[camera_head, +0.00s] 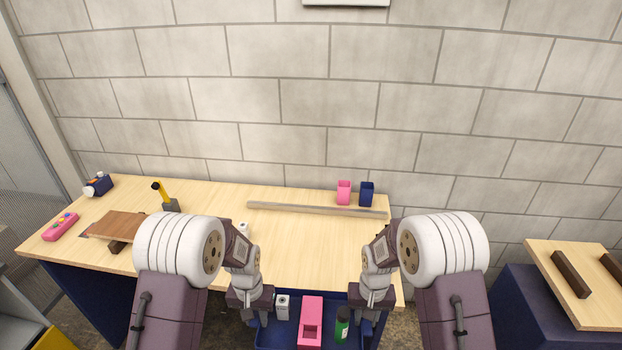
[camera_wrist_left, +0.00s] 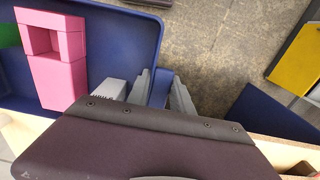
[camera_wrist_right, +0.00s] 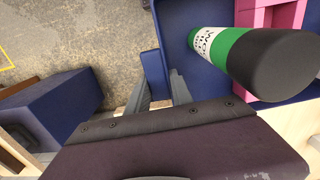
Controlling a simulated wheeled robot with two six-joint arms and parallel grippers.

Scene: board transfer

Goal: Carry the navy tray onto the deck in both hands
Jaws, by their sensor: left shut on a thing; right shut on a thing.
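The navy tray (camera_head: 268,339) is in front of me, low in the head view, at the near edge of the workbench. It carries a pink block with a square opening (camera_head: 310,318), a green and black cylinder (camera_head: 342,325) and a small pale grey item (camera_head: 282,306). My left gripper (camera_head: 264,316) is shut on the tray's left handle (camera_wrist_left: 160,88). My right gripper (camera_head: 366,314) is shut on its right handle (camera_wrist_right: 154,72). A navy stand with a light wood top (camera_head: 570,285), possibly the deck, is at the far right with two dark brown bars on it.
The workbench (camera_head: 310,238) holds a long grey bar (camera_head: 318,210), pink (camera_head: 344,192) and navy (camera_head: 366,194) cups, a yellow-handled tool (camera_head: 163,194), a brown board (camera_head: 118,227) and a pink controller (camera_head: 61,227). A floor gap shows between workbench and stand.

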